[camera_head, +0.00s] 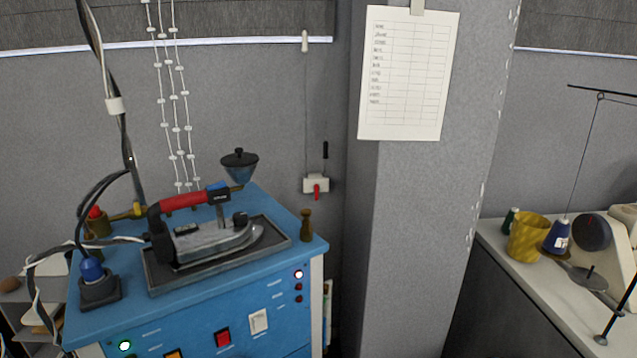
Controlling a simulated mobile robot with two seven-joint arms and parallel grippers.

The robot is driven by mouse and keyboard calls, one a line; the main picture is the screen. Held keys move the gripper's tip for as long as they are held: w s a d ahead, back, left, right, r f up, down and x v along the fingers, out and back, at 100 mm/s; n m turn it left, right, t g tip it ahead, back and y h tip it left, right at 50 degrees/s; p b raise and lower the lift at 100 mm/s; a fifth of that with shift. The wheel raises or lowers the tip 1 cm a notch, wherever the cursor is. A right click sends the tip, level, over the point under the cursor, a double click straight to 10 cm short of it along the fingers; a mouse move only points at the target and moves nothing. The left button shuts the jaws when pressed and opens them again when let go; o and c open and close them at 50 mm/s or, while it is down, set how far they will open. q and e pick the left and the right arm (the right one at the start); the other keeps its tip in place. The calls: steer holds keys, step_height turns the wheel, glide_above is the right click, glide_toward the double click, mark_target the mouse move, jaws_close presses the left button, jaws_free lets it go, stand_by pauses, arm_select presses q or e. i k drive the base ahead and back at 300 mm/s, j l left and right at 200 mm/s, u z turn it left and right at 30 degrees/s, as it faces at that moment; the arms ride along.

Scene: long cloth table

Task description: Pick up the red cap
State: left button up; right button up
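A small red cap-like piece (95,212) sits on top of a brass fitting (97,227) at the left back of a blue ironing station (205,313). It is small in view, and I cannot tell whether it is a loose cap. Neither of my grippers shows in the head view.
An iron (210,240) with a red handle rests on a dark tray (160,288). Cables hang at the left, near the red piece. A grey pillar (425,230) stands to the right. A white table (540,290) holds a yellow cup (527,240) and thread spools.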

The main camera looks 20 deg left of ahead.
mark_target(94, 212)
steer(key=j, duration=0.45)
steer(key=k+j+z, duration=0.15)
steer(key=j, duration=0.8)
steer(key=k+j+z, duration=0.15)
steer(key=j, duration=0.3)
steer(key=k+j, duration=0.1)
steer(key=j, duration=0.35)
steer(key=k+j, duration=0.1)
steer(key=j, duration=0.35)
steer(key=k+j, duration=0.1)
steer(key=j, duration=0.75)
steer(key=k, duration=0.05)
